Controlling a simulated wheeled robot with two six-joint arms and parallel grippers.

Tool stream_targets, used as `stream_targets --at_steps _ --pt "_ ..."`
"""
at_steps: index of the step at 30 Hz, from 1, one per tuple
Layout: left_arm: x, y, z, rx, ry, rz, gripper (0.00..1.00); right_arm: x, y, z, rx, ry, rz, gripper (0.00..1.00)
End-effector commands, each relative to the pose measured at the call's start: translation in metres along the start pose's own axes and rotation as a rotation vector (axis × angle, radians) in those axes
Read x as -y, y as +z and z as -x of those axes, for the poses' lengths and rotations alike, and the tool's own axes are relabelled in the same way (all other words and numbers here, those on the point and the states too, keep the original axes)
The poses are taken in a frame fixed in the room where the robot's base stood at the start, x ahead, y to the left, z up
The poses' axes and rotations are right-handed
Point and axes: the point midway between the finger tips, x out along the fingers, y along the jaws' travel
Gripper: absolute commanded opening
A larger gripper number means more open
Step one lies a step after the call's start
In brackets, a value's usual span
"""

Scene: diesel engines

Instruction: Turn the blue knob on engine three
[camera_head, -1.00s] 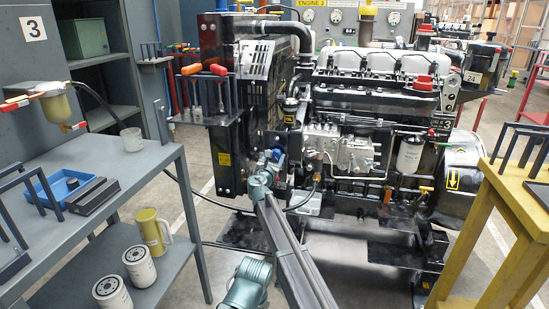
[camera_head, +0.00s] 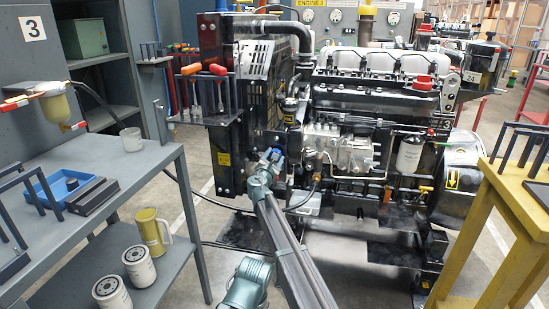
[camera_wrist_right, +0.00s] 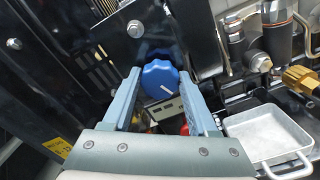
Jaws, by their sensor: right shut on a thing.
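The blue knob (camera_wrist_right: 158,76) sits between the two fingers of my right gripper (camera_wrist_right: 158,88) in the right wrist view. In the head view, my right gripper (camera_head: 269,161) reaches the lower left front of the dark engine (camera_head: 375,125), and the knob (camera_head: 281,151) is mostly hidden behind the fingers. A sign reading ENGINE 3 stands behind the engine. My left gripper is not in view.
A grey workbench (camera_head: 100,170) with a blue tray stands at left. A yellow stand (camera_head: 515,195) is at right. A tool rack (camera_head: 212,118) hangs left of the engine. In the wrist view, a metal tray (camera_wrist_right: 268,134) and a brass fitting (camera_wrist_right: 300,78) lie right of the gripper.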

Motion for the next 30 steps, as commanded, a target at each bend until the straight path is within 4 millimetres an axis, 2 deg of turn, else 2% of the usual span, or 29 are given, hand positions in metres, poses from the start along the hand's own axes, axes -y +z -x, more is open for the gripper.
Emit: stream_targets --at_steps 3,4,8,9,22,30 --pt "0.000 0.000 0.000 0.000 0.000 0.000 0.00 0.000 0.000 0.001 0.000 0.000 0.000 0.03" --pt "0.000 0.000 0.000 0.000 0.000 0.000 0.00 0.000 0.000 0.001 0.000 0.000 0.000 0.62" --pt "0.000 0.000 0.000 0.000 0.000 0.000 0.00 0.000 0.000 0.001 0.000 0.000 0.000 0.86" --pt "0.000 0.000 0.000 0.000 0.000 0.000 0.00 0.000 0.000 0.000 0.000 0.000 0.000 0.89" --pt "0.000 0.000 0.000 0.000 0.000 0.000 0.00 0.002 0.001 0.005 0.000 0.000 0.001 0.89" --pt "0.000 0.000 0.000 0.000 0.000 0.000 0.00 0.013 0.008 0.032 0.002 -0.003 0.001 0.89"
